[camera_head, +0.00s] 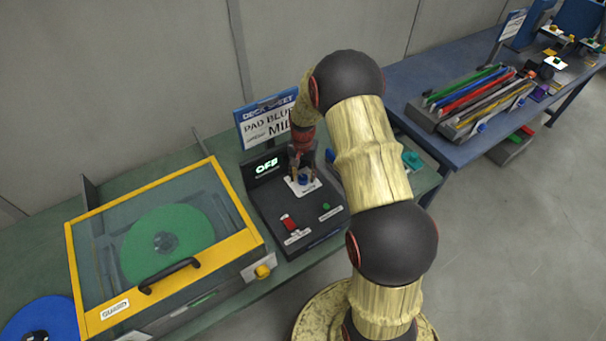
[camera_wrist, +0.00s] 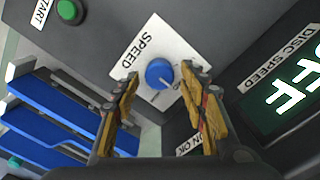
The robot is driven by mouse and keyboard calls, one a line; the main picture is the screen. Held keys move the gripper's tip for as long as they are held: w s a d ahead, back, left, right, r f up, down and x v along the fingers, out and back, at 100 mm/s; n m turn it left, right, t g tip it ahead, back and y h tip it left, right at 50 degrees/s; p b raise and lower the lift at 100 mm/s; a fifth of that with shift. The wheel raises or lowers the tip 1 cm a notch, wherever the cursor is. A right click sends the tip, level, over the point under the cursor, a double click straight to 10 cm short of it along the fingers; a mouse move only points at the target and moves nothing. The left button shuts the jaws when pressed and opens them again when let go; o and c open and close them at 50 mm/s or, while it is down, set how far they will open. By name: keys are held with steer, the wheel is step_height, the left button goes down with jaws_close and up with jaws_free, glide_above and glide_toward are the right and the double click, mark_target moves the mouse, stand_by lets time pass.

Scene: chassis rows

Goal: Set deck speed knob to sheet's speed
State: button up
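The speed knob (camera_wrist: 160,73) is blue with a pale pointer mark, on a white plate labelled SPEED (camera_wrist: 150,55). In the head view the knob (camera_head: 303,179) sits on the dark control box (camera_head: 268,205). My gripper (camera_wrist: 168,85) is open, its two fingers apart on either side of the knob in the wrist view; I cannot tell whether they touch it. The display (camera_head: 266,166) glows green and reads OFF; part of it shows in the wrist view (camera_wrist: 290,90). The deck sheet (camera_head: 266,125) stands behind the box, reading "PAD BLU…" and "MI…"; my arm hides the rest.
A yellow-framed guard (camera_head: 250,240) covers a green disc (camera_head: 165,243) left of the box. A red switch (camera_head: 289,222) and a green START button (camera_head: 326,206) sit on the box front. A blue disc (camera_head: 40,322) lies at lower left. A blue table (camera_head: 440,150) with coloured strips stands right.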

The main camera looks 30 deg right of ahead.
mark_target(303, 176)
steer(key=shift+r, duration=0.1)
step_height(303, 176, up, 12)
stand_by(0.7)
stand_by(0.5)
steer(key=s+a+r+n+t+b, duration=0.2)
steer(key=s+a+r, duration=0.3)
steer(key=s, duration=0.4)
steer(key=s+a+r+n+t+b, duration=0.1)
steer(key=s+a+r+n, duration=0.3)
steer(key=s, duration=0.5)
steer(key=s+a+r+n+t+b, duration=0.2)
steer(key=s+a+r+n+b, duration=0.1)
steer(key=s+a+r, duration=0.4)
steer(key=shift+s+a+r+t+b, duration=0.4)
steer(key=shift+s+r, duration=0.6)
steer(key=shift+s, duration=0.55)
